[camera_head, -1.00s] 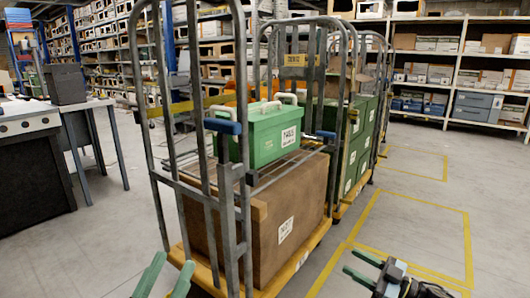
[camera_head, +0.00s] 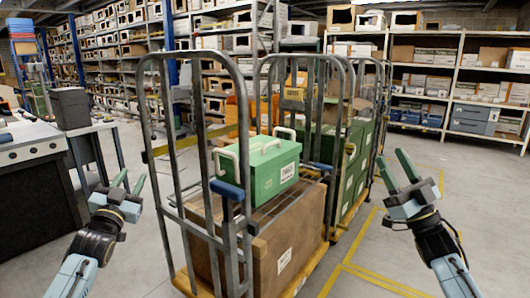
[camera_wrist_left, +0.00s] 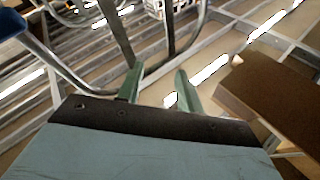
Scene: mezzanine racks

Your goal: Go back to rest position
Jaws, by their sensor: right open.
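My left gripper (camera_head: 131,182) is raised at the left of the head view, beside the roll cage trolley (camera_head: 164,150). Its green fingers are apart with nothing between them, as the left wrist view also shows (camera_wrist_left: 159,78). My right gripper (camera_head: 391,160) is raised at the right of the head view, pointing up. Its green fingers are apart and empty. A green case (camera_head: 267,182) with white handles sits on the trolley's wire shelf, above a large brown box (camera_head: 258,258). Neither gripper appears to touch them.
More roll cages with green crates (camera_head: 355,160) stand behind the first. A table with a black bin (camera_head: 70,108) is at left. Racks (camera_head: 455,75) line the back. Yellow-marked floor (camera_head: 375,285) at right is open. The left wrist view shows metal bars and a brown object (camera_wrist_left: 275,100).

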